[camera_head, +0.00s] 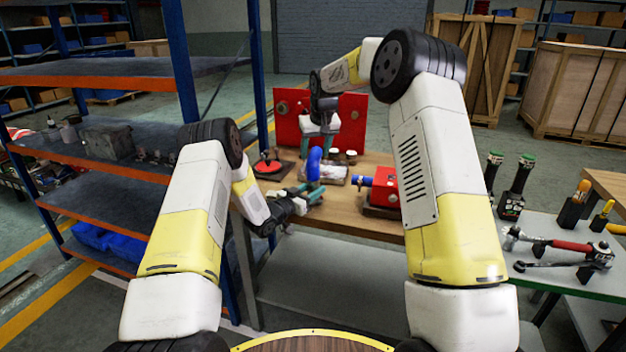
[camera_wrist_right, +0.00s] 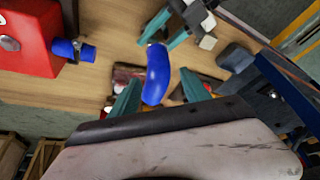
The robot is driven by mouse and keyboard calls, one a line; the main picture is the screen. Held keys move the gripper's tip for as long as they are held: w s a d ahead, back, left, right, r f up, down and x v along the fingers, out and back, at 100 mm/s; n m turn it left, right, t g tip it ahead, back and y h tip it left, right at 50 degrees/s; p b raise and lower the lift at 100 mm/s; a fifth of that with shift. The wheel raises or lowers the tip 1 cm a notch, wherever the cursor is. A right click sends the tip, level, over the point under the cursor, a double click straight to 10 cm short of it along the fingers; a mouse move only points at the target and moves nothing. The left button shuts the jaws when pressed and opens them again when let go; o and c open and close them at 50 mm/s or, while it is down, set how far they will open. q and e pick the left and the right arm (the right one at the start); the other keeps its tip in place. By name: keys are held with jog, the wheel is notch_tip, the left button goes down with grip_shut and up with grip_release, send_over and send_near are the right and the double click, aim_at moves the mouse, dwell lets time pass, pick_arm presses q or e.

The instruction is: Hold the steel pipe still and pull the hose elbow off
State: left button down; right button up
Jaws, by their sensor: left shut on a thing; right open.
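The blue hose elbow (camera_head: 314,165) stands above the bench, curving upward; in the right wrist view the elbow (camera_wrist_right: 157,75) lies between my right fingers. My right gripper (camera_head: 318,147) is open above and around the elbow, with a gap to the fingers in the right wrist view (camera_wrist_right: 160,97). My left gripper (camera_head: 306,193) is low at the front of the bench, shut just by the elbow's lower end; it also shows in the right wrist view (camera_wrist_right: 168,32). The steel pipe is mostly hidden between the left fingers, so I cannot make out its surface.
A red pump (camera_head: 385,186) with a blue hose stub (camera_head: 364,181) stands right of the elbow. A red panel (camera_head: 350,118) stands behind. A red disc-shaped part (camera_head: 267,164) is on the left. A shelf rack (camera_head: 110,150) stands at left; a tool table (camera_head: 545,235) is at right.

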aim_at(313, 159)
jog(key=shift+x, duration=3.15)
grip_shut()
